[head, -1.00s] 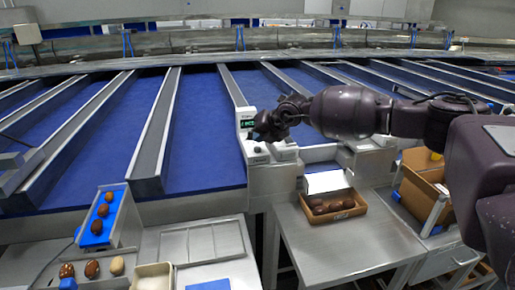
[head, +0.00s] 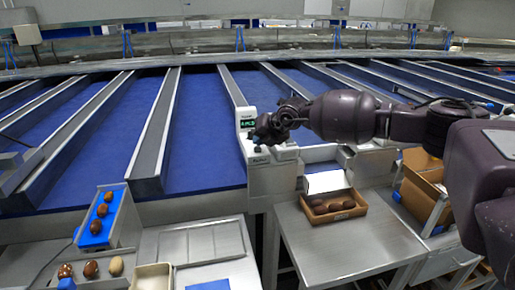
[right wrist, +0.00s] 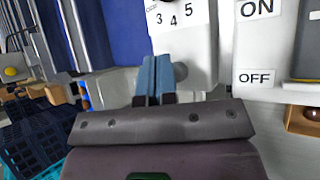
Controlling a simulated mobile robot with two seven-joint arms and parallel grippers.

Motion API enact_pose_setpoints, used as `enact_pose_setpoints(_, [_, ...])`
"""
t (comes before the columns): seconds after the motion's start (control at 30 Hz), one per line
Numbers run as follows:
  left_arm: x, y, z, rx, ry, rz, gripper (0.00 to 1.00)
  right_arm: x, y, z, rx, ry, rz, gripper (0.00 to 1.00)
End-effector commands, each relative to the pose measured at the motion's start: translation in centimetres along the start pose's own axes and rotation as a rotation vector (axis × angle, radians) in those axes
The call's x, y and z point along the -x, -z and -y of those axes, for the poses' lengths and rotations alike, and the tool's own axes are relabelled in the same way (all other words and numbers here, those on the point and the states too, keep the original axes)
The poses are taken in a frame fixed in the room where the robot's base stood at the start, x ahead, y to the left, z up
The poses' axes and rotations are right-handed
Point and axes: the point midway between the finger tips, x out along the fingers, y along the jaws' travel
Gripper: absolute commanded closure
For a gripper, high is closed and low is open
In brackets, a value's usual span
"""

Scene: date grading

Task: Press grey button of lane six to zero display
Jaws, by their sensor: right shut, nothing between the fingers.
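The white lane control box (head: 258,157) stands at the end of a lane divider, with a small lit green display (head: 247,123) whose reading is too small to be sure of. My right gripper (head: 257,147) is shut and empty, pointing down in front of the box. In the right wrist view its blue fingertips (right wrist: 155,68) are together against the lower face of the box, below the printed numbers 3 4 5 (right wrist: 175,18). A round grey button (right wrist: 180,72) shows just right of the fingertips; I cannot tell whether they touch it. My left gripper is out of view.
A white panel marked ON and OFF (right wrist: 262,45) is right of the box. A cardboard box of dates (head: 356,208) sits on the metal table (head: 330,250). A tray with dates (head: 122,225) is at lower left. Blue lanes lie behind.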

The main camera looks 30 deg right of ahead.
Motion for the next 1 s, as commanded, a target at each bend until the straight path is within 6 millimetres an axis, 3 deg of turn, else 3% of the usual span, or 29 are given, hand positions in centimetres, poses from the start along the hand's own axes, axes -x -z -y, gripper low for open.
enact_pose_setpoints(1.0, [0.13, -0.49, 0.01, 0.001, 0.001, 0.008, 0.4, -0.38, 0.32, 0.28, 0.0, 0.001, -0.001, 1.0])
